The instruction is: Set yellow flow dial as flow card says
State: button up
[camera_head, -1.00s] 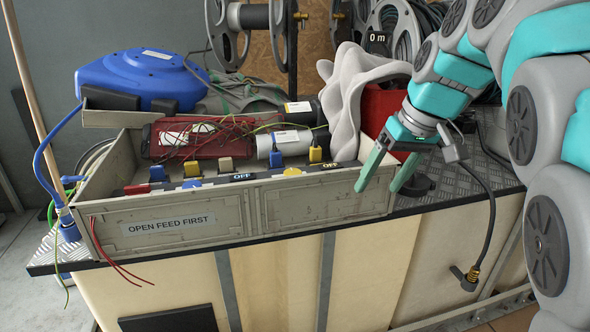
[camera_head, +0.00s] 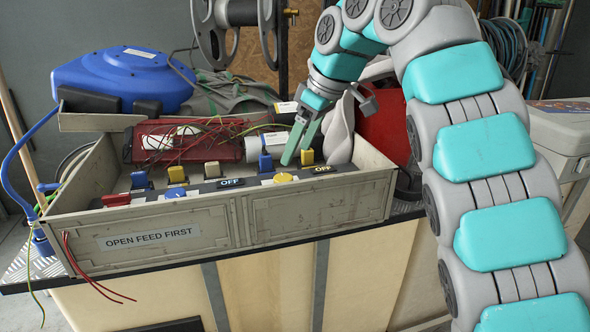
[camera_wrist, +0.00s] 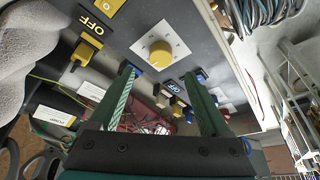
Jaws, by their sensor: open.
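The yellow flow dial (camera_head: 283,178) is a round knob on the box's front control strip, between two OFF plates. In the wrist view the dial (camera_wrist: 160,54) sits on a pale square plate with small marks around it. Its setting is too small to read. My gripper (camera_head: 298,152) is open and empty, its green fingers pointing down just behind the dial, near the yellow lever (camera_head: 307,157). In the wrist view the dial appears beyond the fingertips and between their lines, apart from them.
Blue (camera_head: 265,163) and yellow levers line the strip. Red wires (camera_head: 195,137), a grey cloth (camera_head: 340,128) and a blue reel (camera_head: 121,77) are close by.

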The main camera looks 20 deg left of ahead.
aim_at(284, 177)
jog(key=b+x, duration=0.4)
jog(key=x, duration=0.4)
jog(key=shift+r, duration=0.1)
jog(key=shift+c, duration=0.3)
grip_shut()
